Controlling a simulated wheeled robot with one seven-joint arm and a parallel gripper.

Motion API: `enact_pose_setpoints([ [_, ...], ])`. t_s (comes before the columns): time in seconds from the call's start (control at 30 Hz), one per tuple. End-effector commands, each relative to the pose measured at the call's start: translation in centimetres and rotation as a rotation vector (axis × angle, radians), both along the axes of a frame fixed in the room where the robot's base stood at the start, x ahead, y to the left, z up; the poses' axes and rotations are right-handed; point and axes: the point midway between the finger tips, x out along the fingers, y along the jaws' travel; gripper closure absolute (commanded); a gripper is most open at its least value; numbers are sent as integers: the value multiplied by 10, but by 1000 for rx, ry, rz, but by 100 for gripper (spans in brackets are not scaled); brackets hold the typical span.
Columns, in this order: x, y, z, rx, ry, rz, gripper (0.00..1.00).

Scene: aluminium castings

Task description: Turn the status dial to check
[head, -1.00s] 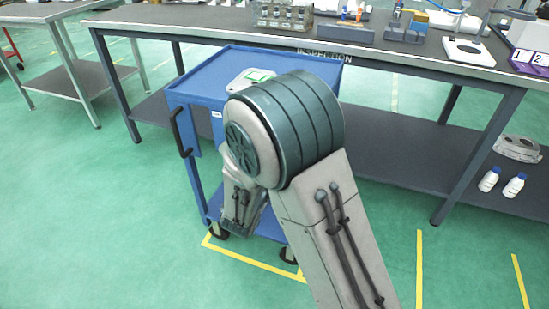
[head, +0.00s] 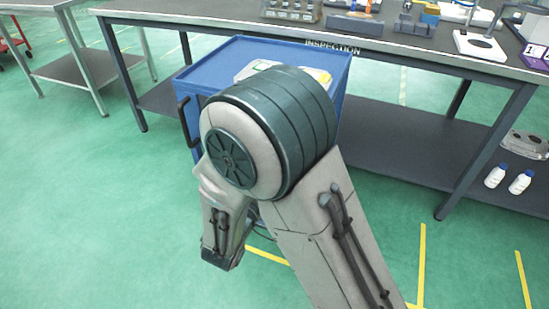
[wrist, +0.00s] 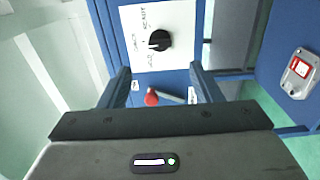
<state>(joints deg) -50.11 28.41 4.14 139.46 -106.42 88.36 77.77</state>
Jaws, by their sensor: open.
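The status dial (wrist: 158,41) is a black round knob on a white plate (wrist: 180,18), on a blue panel in the wrist view. My gripper (wrist: 160,72) is open and empty. Its two dark fingers point toward the panel, one on each side below the dial, apart from the knob. In the head view my own arm hides the dial and gripper.
A red ball-ended lever (wrist: 151,98) shows between my fingers, below the plate. A grey piece with a red label (wrist: 300,72) is at right. The blue cart (head: 215,68) stands before the inspection bench (head: 420,58). Green floor is free at left.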

Motion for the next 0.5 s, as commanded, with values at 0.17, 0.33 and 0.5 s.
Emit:
enact_pose_setpoints([
  [0.17, -25, 10, 0, -1, -1, 2, 42],
  [0.33, -34, 12, 0, -1, 0, 0, 42],
  [0.5, -35, 12, 0, -1, 0, -1, 42],
])
